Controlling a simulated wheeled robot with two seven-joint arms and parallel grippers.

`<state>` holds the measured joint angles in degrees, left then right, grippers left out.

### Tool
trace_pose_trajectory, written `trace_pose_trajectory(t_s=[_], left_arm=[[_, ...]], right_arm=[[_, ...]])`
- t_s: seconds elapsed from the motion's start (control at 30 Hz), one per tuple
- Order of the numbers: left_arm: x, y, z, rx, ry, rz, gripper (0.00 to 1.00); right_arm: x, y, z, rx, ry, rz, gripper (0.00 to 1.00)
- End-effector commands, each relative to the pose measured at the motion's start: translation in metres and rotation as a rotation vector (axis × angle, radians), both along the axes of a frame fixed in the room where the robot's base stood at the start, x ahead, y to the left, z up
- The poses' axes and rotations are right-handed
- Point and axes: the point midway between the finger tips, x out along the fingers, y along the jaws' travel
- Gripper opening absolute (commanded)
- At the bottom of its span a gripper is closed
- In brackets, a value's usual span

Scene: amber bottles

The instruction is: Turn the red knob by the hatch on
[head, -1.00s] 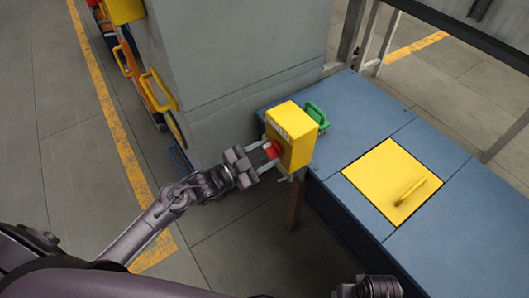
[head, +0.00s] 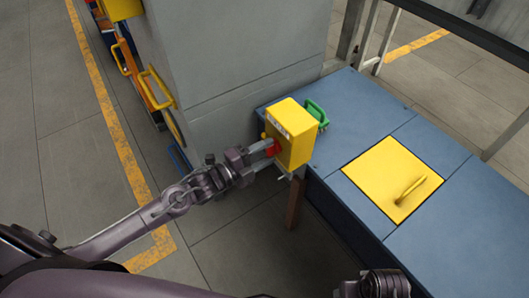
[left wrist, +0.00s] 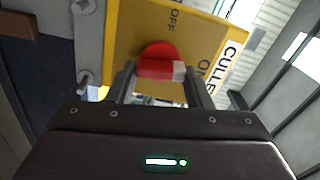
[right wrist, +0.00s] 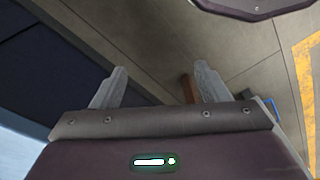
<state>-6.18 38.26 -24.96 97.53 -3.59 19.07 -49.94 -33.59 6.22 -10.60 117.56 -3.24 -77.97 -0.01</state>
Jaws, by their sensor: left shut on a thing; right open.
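The red knob (head: 273,147) is on the side face of a yellow box (head: 297,138) at the corner of the blue bench. My left gripper (head: 268,152) is shut on the knob. In the left wrist view the knob (left wrist: 158,58) sits between the two fingers, and a white mark (left wrist: 179,70) on it lies on its right side, towards the word ON. The word OFF is printed above the knob there. The yellow hatch (head: 393,182) with its bar handle lies flat in the bench top. My right gripper (right wrist: 160,80) is open and empty, low at the front.
A green handle (head: 317,113) stands behind the yellow box. A grey cabinet (head: 240,70) rises behind the left arm. The blue bench top (head: 350,110) is otherwise clear. Yellow handles (head: 158,88) and coloured frames stand at the far left.

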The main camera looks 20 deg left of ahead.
Motion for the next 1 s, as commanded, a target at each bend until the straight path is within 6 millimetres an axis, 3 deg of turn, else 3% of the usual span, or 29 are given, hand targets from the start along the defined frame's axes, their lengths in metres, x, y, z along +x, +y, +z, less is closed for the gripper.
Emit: trace_pose_trajectory(t_s=[0.4,0.93,0.97,1.0], left_arm=[[0.0,-0.001,-0.001,0.139,-0.108,-0.001,0.23],[0.0,-0.001,-0.001,0.156,-0.12,-0.001,0.23],[0.0,-0.001,-0.001,0.156,-0.12,-0.001,0.48],[0.0,-0.001,-0.001,0.156,-0.12,-0.001,0.53]], right_arm=[[0.003,0.0,0.015,-0.002,-0.012,0.006,0.68],[0.0,0.0,0.015,-0.001,-0.006,0.008,0.68],[0.001,0.0,0.015,-0.001,-0.006,0.008,0.68],[0.001,0.0,0.015,-0.001,-0.006,0.008,0.68]])
